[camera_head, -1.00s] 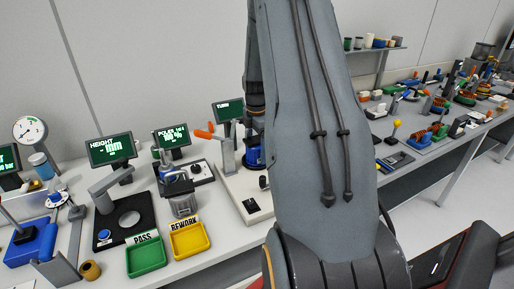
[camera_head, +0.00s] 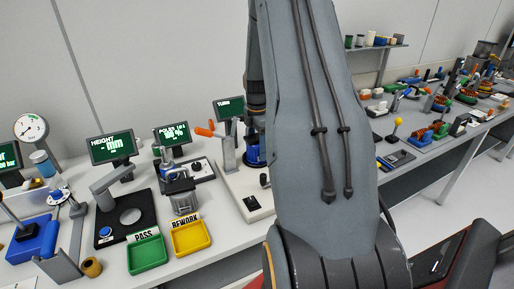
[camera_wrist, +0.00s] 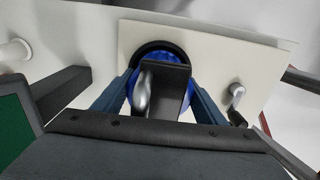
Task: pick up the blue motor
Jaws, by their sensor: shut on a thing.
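The blue motor (camera_wrist: 174,54) is a round, ribbed blue body in the wrist view. It sits in a dark ring on a pale plate. My gripper (camera_wrist: 165,88) has one blue-grey finger on each side of it and is shut on it. A dark bracket and a silvery rounded part in front hide the middle of the motor. In the head view the blue motor (camera_head: 252,156) shows low on the white station base, partly hidden by my arm. I cannot tell whether it is clear of the base.
An orange-handled post (camera_head: 227,150) stands close left of the motor. The green PASS tray (camera_head: 146,254) and yellow REWORK tray (camera_head: 191,238) lie at the front. A small lever (camera_wrist: 236,95) stands right of the motor. A crowded second bench (camera_head: 440,135) is at right.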

